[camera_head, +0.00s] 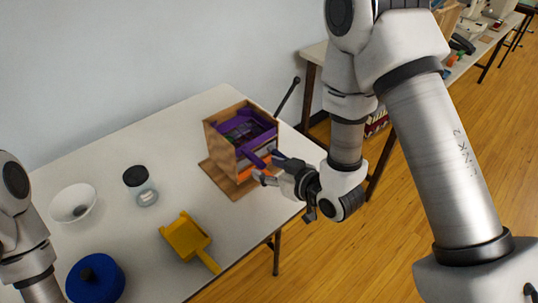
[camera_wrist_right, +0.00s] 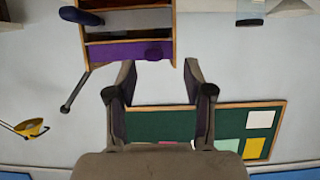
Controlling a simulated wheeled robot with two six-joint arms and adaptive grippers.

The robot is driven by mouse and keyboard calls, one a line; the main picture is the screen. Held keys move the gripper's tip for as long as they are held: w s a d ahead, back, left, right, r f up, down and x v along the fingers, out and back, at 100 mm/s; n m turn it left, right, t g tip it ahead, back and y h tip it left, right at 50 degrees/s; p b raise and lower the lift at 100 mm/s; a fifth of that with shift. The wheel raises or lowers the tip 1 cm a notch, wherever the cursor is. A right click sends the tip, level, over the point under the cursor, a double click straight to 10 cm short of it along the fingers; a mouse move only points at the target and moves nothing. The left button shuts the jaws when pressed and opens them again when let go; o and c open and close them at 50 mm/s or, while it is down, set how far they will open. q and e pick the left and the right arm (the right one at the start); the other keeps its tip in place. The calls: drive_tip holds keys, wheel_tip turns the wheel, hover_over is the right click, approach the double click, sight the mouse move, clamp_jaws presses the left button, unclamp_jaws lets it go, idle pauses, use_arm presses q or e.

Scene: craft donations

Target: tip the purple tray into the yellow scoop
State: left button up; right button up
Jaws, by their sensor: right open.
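The purple tray (camera_head: 262,138) sits in the upper part of a wooden box (camera_head: 215,143) on the white table, with dark or greenish contents that I cannot make out. A purple front with a knob also shows in the right wrist view (camera_wrist_right: 120,52). My right gripper (camera_head: 266,168) is open and empty, just in front of the box, with its fingertips close to the purple front; I cannot tell if they touch. Its two fingers stand apart in the wrist view (camera_wrist_right: 160,92). The yellow scoop (camera_head: 184,237) lies on the table, its handle towards the front edge. My left gripper is out of view.
A wooden board (camera_head: 222,181) lies under the box. A clear jar with a black lid (camera_head: 135,176), a white bowl (camera_head: 73,203) and a blue round thing with a dark knob (camera_head: 96,280) stand to the left. The table between jar and box is clear.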

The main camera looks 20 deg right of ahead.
sight(255, 157)
drive_tip(key=x, duration=0.4)
drive_tip(key=r+b+x, duration=0.1)
drive_tip(key=x, duration=0.1)
drive_tip(key=shift+w+f, duration=0.1)
drive_tip(key=shift+w, duration=0.45)
drive_tip(key=shift+w+f, duration=0.1)
drive_tip(key=shift+w, duration=0.2)
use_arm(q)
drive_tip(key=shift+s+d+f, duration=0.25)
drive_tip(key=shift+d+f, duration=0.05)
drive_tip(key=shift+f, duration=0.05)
use_arm(e)
drive_tip(key=shift+w, duration=0.1)
